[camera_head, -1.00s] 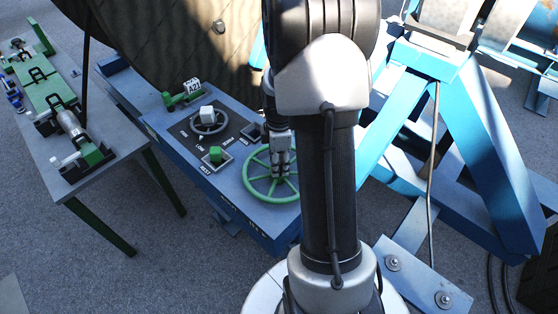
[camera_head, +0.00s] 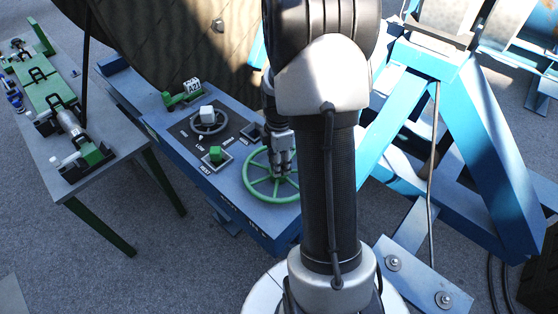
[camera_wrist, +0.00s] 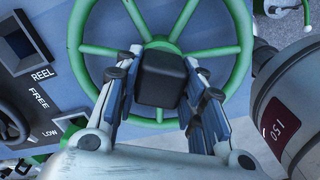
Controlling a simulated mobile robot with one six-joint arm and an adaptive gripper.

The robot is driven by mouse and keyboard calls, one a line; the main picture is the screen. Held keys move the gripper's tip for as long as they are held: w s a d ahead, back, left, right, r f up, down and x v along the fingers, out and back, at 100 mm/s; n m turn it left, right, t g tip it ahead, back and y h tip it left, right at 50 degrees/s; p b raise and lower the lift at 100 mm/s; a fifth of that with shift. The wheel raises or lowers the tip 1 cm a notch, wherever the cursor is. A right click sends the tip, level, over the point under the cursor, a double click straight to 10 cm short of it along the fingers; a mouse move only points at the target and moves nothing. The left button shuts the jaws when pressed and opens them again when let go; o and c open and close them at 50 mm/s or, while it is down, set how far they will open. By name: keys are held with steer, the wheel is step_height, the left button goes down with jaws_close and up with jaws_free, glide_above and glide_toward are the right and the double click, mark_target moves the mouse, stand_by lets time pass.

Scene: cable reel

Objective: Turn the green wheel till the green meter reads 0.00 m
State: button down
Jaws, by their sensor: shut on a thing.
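The green wheel (camera_head: 247,187) is a spoked ring on the blue bench, partly hidden behind my arm in the head view. It fills the top of the wrist view (camera_wrist: 243,60). My gripper (camera_head: 281,174) reaches down over the wheel, inside its rim. In the wrist view my gripper's fingers (camera_wrist: 158,108) stand on both sides of a dark block (camera_wrist: 162,78) in front of the hub; the exact contact is hidden.
The blue bench (camera_head: 235,195) also carries a grey handwheel (camera_head: 210,125), a green knob (camera_head: 215,154) and a green piece (camera_head: 183,98) with a white tag. A large reel (camera_head: 170,40) stands behind. A tool table (camera_head: 120,145) is left, and a blue frame (camera_head: 490,150) right.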

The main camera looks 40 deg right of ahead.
steer(key=n, duration=0.5)
steer(key=shift+n, duration=0.4)
stand_by(0.4)
steer(key=c, duration=1)
jaws_free()
steer(key=shift+c, duration=0.2)
step_height(320, 180, up, 12)
